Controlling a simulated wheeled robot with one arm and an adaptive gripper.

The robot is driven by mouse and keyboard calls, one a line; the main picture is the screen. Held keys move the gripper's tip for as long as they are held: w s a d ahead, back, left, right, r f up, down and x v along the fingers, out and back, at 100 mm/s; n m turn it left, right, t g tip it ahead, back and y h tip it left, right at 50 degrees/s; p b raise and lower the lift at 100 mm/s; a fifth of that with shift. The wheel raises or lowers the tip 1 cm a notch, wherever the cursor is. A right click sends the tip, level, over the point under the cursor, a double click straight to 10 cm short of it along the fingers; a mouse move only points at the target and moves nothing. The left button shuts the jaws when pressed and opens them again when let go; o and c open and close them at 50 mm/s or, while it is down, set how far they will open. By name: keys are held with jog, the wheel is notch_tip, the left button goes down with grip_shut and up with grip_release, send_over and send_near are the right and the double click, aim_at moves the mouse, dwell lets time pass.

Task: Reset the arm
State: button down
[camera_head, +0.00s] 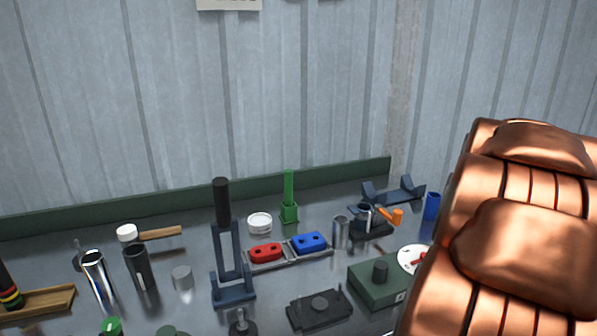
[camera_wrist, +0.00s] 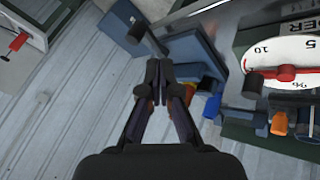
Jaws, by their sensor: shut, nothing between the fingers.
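My gripper (camera_wrist: 157,80) shows in the wrist view, with its two dark fingers together and nothing between the tips. It points down over blue parts and a grey ribbed surface; I cannot tell the gap to them. My gripper does not show in the head view.
The metal workbench (camera_head: 205,252) carries a blue stand with a black handle (camera_head: 222,200), a tray with a red block (camera_head: 265,252) and a blue block (camera_head: 309,242), a green box (camera_head: 375,285) and several cylinders. A dial (camera_wrist: 284,62) lies right of my fingers. The bench's right end is hidden.

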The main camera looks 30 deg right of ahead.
jog(key=w+a+f+n+y+p, duration=0.1)
jog(key=w+a, duration=0.3)
jog(key=a, duration=0.4)
jog(key=w+a+n+t+y+p, duration=0.15)
jog(key=w+a, duration=0.25)
jog(key=a, duration=0.4)
jog(key=w+a+f+n+g+y+p, duration=0.1)
jog(key=w+a+n+y+p, duration=0.15)
jog(key=a, duration=0.65)
jog(key=s+a+n+g+y+p, duration=0.1)
jog(key=s+a, duration=0.3)
jog(key=a, duration=0.7)
jog(key=s+a+n+g+y+p, duration=0.1)
jog(key=s+a, duration=0.4)
jog(key=a, duration=0.7)
jog(key=shift+f+n+p, duration=0.45)
jog(key=shift+n+p, duration=0.05)
jog(key=shift+n, duration=0.7)
jog(key=shift+d, duration=0.2)
